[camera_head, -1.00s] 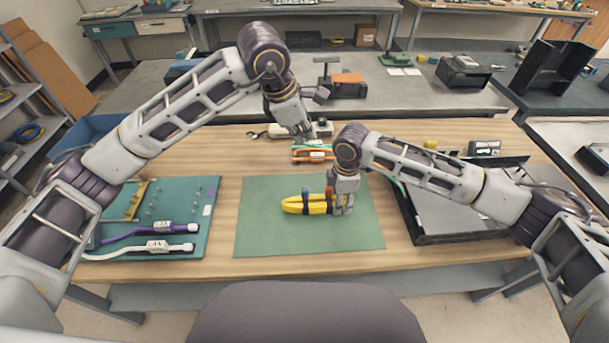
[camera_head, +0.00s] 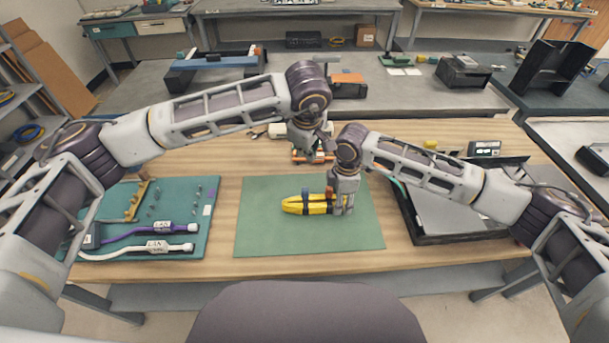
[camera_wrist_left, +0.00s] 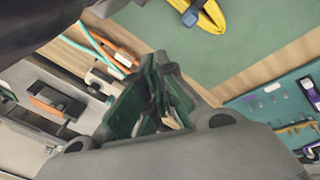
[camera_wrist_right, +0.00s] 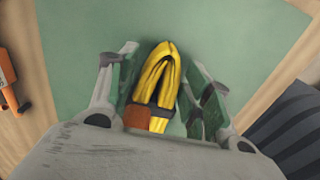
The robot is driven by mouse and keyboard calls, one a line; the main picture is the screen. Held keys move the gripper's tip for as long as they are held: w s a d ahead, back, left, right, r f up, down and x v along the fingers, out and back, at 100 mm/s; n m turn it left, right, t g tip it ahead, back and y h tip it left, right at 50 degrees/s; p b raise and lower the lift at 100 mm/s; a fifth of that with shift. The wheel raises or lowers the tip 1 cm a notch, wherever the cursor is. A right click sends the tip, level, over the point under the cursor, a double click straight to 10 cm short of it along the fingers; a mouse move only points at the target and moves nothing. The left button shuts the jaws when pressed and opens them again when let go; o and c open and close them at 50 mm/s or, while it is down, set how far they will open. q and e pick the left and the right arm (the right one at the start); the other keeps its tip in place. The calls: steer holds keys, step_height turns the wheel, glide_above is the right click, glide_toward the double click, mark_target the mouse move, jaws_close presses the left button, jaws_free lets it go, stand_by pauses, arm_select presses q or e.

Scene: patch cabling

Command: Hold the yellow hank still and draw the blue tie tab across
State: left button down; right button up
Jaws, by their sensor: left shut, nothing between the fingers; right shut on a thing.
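The yellow hank (camera_head: 293,206) lies on the green mat (camera_head: 265,235). A blue tie (camera_head: 305,194) is around its middle, and its blue tab shows in the left wrist view (camera_wrist_left: 191,17). An orange tie (camera_wrist_right: 138,117) shows near the hank's other end in the right wrist view. My right gripper (camera_head: 343,208) is shut on the yellow hank at its right end, with a finger on each side (camera_wrist_right: 160,100). My left gripper (camera_head: 312,156) is shut and empty, behind the mat and apart from the hank. Its fingers fill the middle of the left wrist view (camera_wrist_left: 160,105).
A teal board (camera_head: 195,215) with purple and white cables stands left of the mat. A black-edged tray (camera_head: 425,240) stands right, under my right arm. An orange-handled tool (camera_head: 302,157) lies by my left gripper. The mat's front is clear.

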mark_target(305, 193)
arm_select(q)
steer(key=shift+w+a+f+m, duration=0.1)
steer(key=shift+w+f+m, duration=0.1)
steer(key=shift+m, duration=1.6)
steer(key=shift+w+a+f+m, duration=0.1)
steer(key=shift+w+m, duration=0.1)
steer(key=shift+m, duration=1.6)
steer(key=shift+w+a+f+m, duration=0.1)
steer(key=shift+w+m, duration=0.1)
steer(key=shift+m, duration=1.6)
steer(key=shift+f, duration=0.15)
steer(key=x, duration=1)
steer(key=shift+s+d+r, duration=0.1)
steer(key=shift+s, duration=0.85)
steer(key=shift+s+d+r, duration=0.1)
steer(key=shift+s, duration=0.85)
steer(key=shift+s, duration=0.1)
